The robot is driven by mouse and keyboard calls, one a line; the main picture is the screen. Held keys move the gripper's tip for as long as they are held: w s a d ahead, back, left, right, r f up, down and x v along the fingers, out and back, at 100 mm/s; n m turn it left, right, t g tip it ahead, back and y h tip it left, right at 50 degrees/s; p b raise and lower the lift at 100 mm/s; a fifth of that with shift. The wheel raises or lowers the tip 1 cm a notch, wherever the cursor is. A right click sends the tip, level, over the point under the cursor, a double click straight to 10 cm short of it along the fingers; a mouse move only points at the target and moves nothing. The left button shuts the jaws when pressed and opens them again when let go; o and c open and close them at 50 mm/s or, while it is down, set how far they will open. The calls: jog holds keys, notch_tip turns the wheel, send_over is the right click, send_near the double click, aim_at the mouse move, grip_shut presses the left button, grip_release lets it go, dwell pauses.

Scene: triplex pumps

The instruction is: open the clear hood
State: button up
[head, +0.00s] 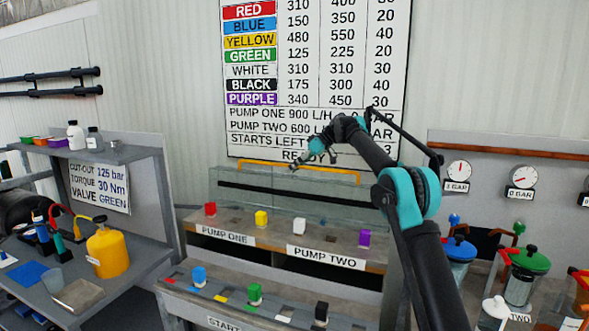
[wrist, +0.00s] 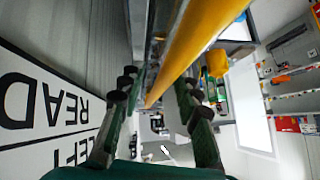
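In the wrist view my gripper (wrist: 157,88) has one finger on each side of the bar's line. I cannot tell whether either finger touches it.
A red block (head: 210,209), yellow block (head: 261,218), white block (head: 299,226) and purple block (head: 365,238) stand in front of the hood. A wall chart (head: 315,80) is close behind. A side bench with a yellow bottle (head: 107,252) is left; gauges and lidded jars are right.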

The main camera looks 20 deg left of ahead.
jog(key=shift+d+r, duration=0.1)
jog(key=v, duration=1.1)
jog(key=shift+d+r, duration=0.2)
jog(key=shift+d, duration=0.1)
